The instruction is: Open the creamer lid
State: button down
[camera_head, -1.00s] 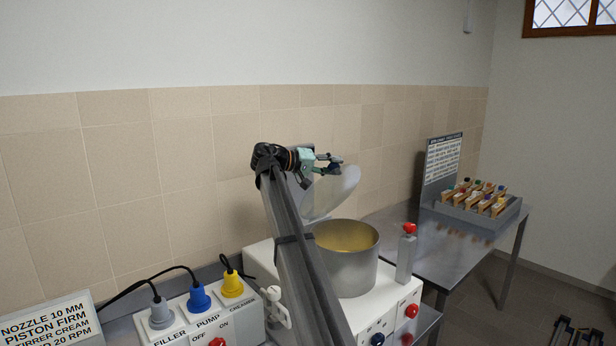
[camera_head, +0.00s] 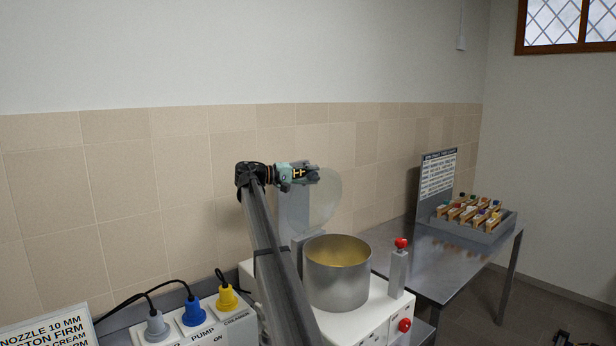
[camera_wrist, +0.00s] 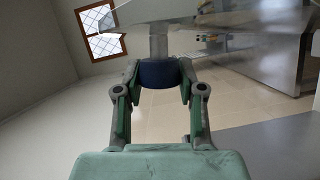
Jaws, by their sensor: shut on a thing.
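The creamer pot (camera_head: 338,290) is a round grey metal vessel with its top open and yellowish cream (camera_head: 338,250) inside. Its lid (camera_head: 322,205) is a pale translucent disc, standing steeply upright above the pot's back rim. My gripper (camera_head: 314,174) is at the lid's upper part. In the wrist view my gripper (camera_wrist: 158,78) is shut on the lid's dark blue knob (camera_wrist: 158,72), which sits between both fingers. A grey stem (camera_wrist: 158,42) joins it to the lid, whose pale surface (camera_wrist: 190,10) crosses the top of that view.
A red-topped grey post (camera_head: 398,270) stands right of the pot on the white machine. Yellow, blue and grey plugs (camera_head: 194,312) with black cables are at the front left. A steel table (camera_head: 440,265) at right carries a rack of bottles (camera_head: 475,218). The tiled wall is behind.

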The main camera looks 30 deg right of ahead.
jog(key=c, duration=0.7)
grip_release()
jog(key=shift+d, duration=0.1)
jog(key=a, duration=0.4)
jog(key=w+a, duration=0.1)
jog(key=a, duration=0.3)
jog(key=a+r, duration=0.1)
jog(key=a, duration=0.3)
jog(key=shift+w, duration=0.4)
